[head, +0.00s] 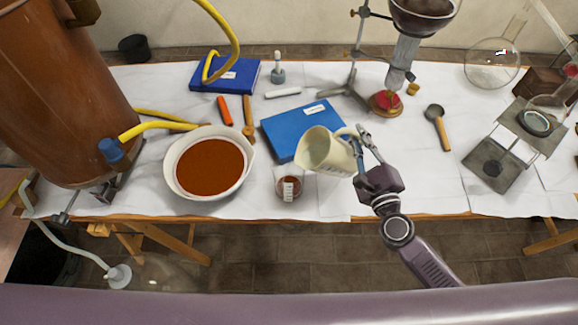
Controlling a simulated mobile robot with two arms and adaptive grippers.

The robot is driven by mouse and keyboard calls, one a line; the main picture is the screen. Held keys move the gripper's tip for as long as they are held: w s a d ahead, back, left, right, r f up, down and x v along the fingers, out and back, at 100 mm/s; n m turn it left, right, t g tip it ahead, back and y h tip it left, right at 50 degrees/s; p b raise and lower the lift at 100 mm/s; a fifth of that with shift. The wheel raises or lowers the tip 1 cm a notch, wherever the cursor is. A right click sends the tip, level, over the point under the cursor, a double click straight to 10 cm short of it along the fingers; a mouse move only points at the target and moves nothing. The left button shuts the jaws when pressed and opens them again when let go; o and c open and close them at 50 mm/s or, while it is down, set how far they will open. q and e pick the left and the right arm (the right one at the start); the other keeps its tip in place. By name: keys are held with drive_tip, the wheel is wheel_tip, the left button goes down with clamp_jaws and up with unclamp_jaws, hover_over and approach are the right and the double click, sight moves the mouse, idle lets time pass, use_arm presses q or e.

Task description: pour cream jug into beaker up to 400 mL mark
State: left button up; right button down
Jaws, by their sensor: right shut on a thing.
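The cream jug (317,148) is in the head view, raised over the table and tilted with its mouth toward the left. My right gripper (362,150) is shut on the jug at its right, handle side. The beaker (290,186) stands on the white cloth below and to the left of the jug, near the table's front edge. It has a white scale label and holds some reddish-brown liquid low down. No stream shows clearly between jug and beaker. I cannot read the mark lines. My left gripper is not in view.
A white bowl (248,157) of red-brown liquid stands left of the beaker. A blue book (283,122) lies behind the jug. A stand with a flask (424,14) is behind right; a ladle (437,125) and metal stand (492,165) lie right. A copper vessel (60,95) fills the left.

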drive_tip(key=shift+s+a+r+n+p, duration=0.1)
drive_tip(key=shift+a+r+n+p, duration=0.45)
drive_tip(key=shift+p, duration=0.4)
drive_tip(key=shift+a+r+n+p, duration=0.2)
drive_tip(key=shift+r+n+p, duration=0.2)
drive_tip(key=shift+r+p, duration=0.5)
drive_tip(key=shift+s+a+r+n+p, duration=0.1)
drive_tip(key=shift+a+r+n+p, duration=0.4)
drive_tip(key=shift+p, duration=0.55)
idle(4.6)
